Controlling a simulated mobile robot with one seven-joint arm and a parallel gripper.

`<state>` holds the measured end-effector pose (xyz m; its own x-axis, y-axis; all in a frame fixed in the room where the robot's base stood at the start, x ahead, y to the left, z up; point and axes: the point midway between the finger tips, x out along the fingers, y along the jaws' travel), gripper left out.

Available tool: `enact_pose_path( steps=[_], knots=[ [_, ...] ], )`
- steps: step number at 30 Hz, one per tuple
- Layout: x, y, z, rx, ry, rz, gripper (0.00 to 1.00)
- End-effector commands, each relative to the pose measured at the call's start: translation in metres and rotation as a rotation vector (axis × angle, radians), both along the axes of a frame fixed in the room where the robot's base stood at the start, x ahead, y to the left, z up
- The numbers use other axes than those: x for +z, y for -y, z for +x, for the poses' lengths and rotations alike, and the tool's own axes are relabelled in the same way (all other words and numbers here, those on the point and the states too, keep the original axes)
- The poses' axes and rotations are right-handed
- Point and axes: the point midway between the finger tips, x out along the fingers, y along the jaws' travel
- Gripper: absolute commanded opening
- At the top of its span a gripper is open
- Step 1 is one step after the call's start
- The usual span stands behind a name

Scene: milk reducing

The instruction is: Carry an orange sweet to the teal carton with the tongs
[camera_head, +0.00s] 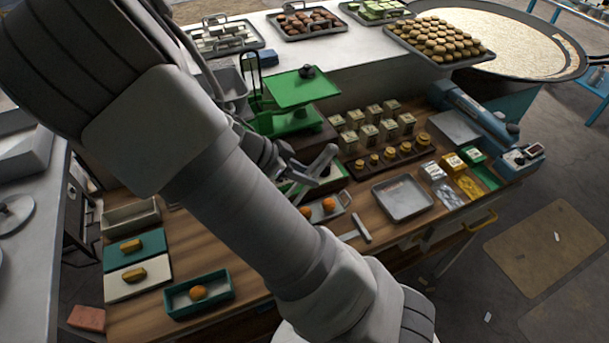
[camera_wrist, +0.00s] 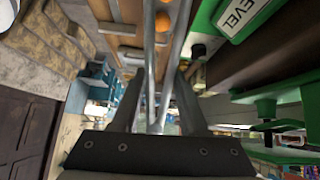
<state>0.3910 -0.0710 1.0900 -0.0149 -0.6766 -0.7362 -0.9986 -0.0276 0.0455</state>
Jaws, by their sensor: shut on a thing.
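In the wrist view my gripper (camera_wrist: 159,88) is shut on the metal tongs (camera_wrist: 151,45), whose two arms spread apart towards the top edge. The tips are cut off, so I cannot tell whether they grip anything. The teal carton (camera_head: 222,298) stands at the front left of the wooden bench with one orange sweet (camera_head: 198,293) inside.
A green scale (camera_head: 302,90) stands behind my gripper. An empty metal tray (camera_head: 403,198) and a flat metal tool (camera_head: 360,228) lie to the right. Teal (camera_head: 152,240) and cream (camera_head: 115,289) boards, each with a brownish piece, lie behind the carton. My arm crosses the bench.

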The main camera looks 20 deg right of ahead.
Motion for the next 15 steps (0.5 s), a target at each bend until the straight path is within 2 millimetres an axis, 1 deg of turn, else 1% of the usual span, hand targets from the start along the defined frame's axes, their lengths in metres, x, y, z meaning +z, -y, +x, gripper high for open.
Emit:
enact_pose_path(
  steps=[1,15],
  knots=[
    [0.012,0.000,0.000,0.001,0.001,0.000,0.00],
    [0.067,0.000,0.000,0.001,0.001,0.000,0.00]
  ],
)
